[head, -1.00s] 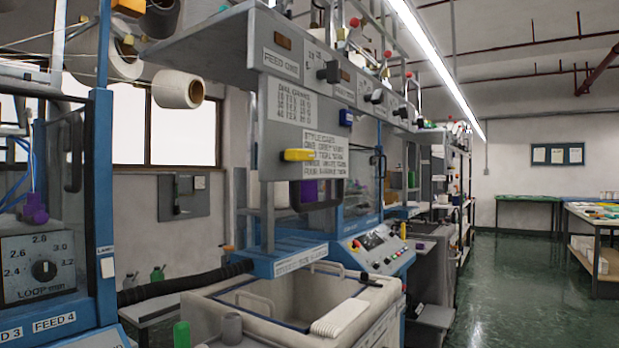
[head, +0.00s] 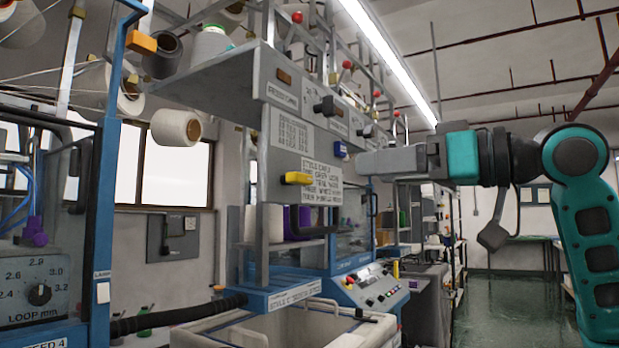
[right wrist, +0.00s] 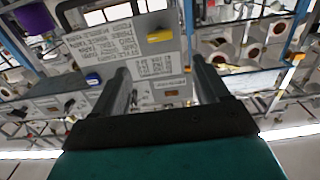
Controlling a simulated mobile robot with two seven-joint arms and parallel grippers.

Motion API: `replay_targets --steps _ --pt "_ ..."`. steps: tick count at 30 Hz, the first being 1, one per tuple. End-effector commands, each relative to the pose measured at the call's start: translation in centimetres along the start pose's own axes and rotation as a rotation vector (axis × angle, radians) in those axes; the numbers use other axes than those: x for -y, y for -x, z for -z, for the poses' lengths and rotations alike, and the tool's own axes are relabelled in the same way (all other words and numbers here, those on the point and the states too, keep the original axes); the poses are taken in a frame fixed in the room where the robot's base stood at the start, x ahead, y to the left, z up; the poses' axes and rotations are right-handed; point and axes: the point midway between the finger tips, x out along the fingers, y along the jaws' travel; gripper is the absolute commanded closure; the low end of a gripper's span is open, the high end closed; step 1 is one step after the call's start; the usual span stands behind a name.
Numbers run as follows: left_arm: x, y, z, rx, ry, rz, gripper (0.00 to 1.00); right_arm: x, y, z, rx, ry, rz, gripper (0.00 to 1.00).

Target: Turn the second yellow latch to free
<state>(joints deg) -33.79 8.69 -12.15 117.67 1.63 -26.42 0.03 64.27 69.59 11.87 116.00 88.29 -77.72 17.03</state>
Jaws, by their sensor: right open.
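A yellow latch (head: 297,178) sits lengthwise on the grey panel (head: 275,150) beside the printed text card. It also shows in the right wrist view (right wrist: 160,36), beyond my fingers. My right gripper (head: 362,164) reaches in from the right with its fingers toward the panel. It is to the right of the latch and slightly higher in the head view, apart from it. In the right wrist view my right gripper (right wrist: 160,70) has its two fingers spread with nothing between them. My left gripper is not in view.
A blue latch (head: 341,149) is on the panel near my right fingertips. An orange block (head: 142,42) is on the left machine's frame. Yarn cones (head: 176,127) hang at upper left. A bin (head: 300,325) stands below the panel. Green floor is open at right.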

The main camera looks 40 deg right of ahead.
Motion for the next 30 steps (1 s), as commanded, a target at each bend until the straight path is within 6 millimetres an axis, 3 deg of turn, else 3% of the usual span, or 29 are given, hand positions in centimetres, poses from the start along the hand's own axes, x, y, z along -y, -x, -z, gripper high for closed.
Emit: replay_targets --steps 7,15,21,30 --pt "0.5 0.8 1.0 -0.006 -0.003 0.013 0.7 0.2 -4.8 0.3 0.001 -0.001 0.007 0.26" --pt "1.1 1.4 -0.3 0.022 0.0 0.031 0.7 0.1 -9.9 0.2 0.0 -0.002 0.005 0.26" --pt "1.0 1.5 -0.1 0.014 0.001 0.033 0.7 0.1 -11.8 0.1 0.0 -0.002 0.004 0.26" --pt "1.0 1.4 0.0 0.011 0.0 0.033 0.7 0.0 -12.2 0.0 0.0 -0.001 0.002 0.26"
